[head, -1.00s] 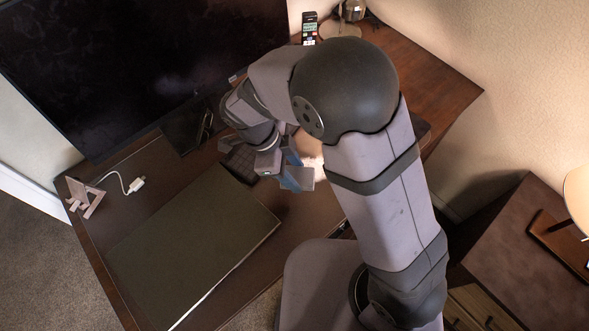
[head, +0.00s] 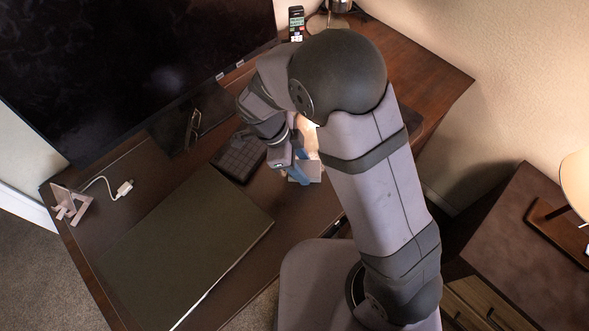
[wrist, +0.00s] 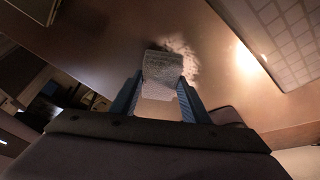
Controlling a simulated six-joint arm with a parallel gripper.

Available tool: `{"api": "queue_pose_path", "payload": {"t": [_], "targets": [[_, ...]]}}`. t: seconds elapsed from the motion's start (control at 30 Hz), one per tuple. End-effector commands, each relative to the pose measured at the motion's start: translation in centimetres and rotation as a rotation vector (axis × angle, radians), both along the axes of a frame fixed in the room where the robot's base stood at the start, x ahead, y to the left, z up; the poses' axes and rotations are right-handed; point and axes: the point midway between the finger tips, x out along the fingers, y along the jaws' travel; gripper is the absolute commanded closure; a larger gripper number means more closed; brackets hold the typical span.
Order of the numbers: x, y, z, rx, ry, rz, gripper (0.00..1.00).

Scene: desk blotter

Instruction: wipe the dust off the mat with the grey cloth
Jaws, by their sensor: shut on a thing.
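My gripper (head: 303,170) is shut on the grey cloth (head: 304,174). In the wrist view the pale, folded cloth (wrist: 162,72) sits between the two blue fingers (wrist: 158,96), close above or on the brown mat (wrist: 100,42). I cannot tell if it touches the mat. A whitish, speckled patch of dust (wrist: 184,50) shows on the mat just beyond the cloth and to its right. Part of this patch may be hidden under the cloth. In the head view the mat (head: 268,212) is dark brown, and my arm covers much of its right part.
A dark flat slab (head: 185,250) lies left of my gripper. A keyboard (head: 238,158) lies just left and behind; it also shows in the wrist view (wrist: 285,38). A large monitor (head: 130,70), phone (head: 296,24), white cable plug (head: 124,188) and small stand (head: 68,203) surround the mat.

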Motion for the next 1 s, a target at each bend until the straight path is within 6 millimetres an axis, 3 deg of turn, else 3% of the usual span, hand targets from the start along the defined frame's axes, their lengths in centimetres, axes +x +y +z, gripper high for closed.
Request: {"api": "queue_pose_path", "payload": {"t": [0.77, 1.0], "targets": [[5.0, -5.0, 0.0, 0.000, 0.001, -0.001, 0.82], [3.5, -3.5, 0.0, 0.000, 0.001, 0.003, 0.82]]}}
